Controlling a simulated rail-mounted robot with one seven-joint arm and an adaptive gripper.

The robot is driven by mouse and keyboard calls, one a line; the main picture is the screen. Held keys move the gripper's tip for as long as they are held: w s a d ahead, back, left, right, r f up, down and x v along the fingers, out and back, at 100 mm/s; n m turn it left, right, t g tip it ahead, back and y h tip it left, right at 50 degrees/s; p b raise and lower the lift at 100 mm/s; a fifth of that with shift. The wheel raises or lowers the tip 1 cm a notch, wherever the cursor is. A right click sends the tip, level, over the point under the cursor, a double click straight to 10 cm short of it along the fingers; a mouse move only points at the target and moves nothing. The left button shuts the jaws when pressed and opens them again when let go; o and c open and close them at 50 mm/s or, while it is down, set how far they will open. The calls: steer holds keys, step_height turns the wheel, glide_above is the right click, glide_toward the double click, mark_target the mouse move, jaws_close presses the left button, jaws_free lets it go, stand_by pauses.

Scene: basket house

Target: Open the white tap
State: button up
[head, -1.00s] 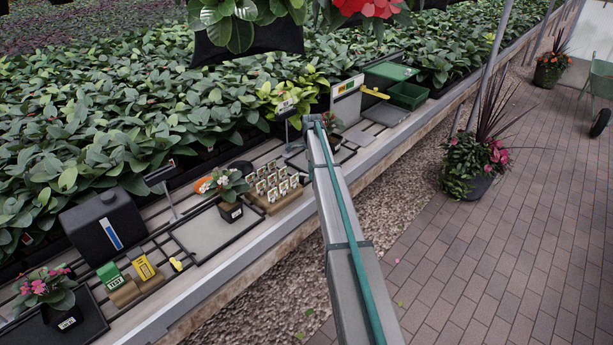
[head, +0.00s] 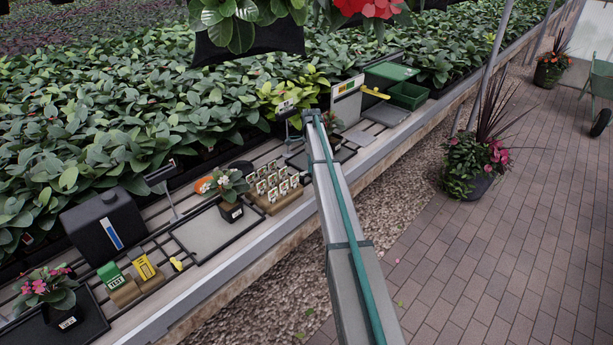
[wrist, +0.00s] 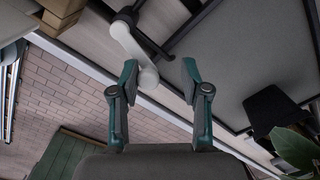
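In the wrist view, the white tap (wrist: 126,42) is a pale bent piece with a rounded end, beside a dark fitting on the bench. My gripper (wrist: 159,76) is open, its two dark green fingers apart. The tap's rounded end shows between the fingertips, closer to the left one; I cannot tell whether they touch. In the head view I cannot make out the tap or my gripper; my arm hides part of the bench there.
A grey tray (wrist: 245,55) with a dark pot (wrist: 268,107) lies right of the tap in the wrist view. A wooden block (wrist: 62,12) is at upper left. In the head view, a label block (head: 279,203) and a potted plant (head: 229,211) stand left of my arm.

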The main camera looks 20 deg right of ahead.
steer(key=shift+w+d, duration=0.25)
steer(key=shift+w, duration=0.2)
steer(key=shift+s, duration=0.15)
steer(key=shift+s+a, duration=0.1)
steer(key=shift+s, duration=0.05)
step_height(320, 180, up, 7)
steer(key=p, duration=0.2)
steer(key=shift+p, duration=0.3)
steer(key=shift+s+f, duration=0.1)
stand_by(1.0)
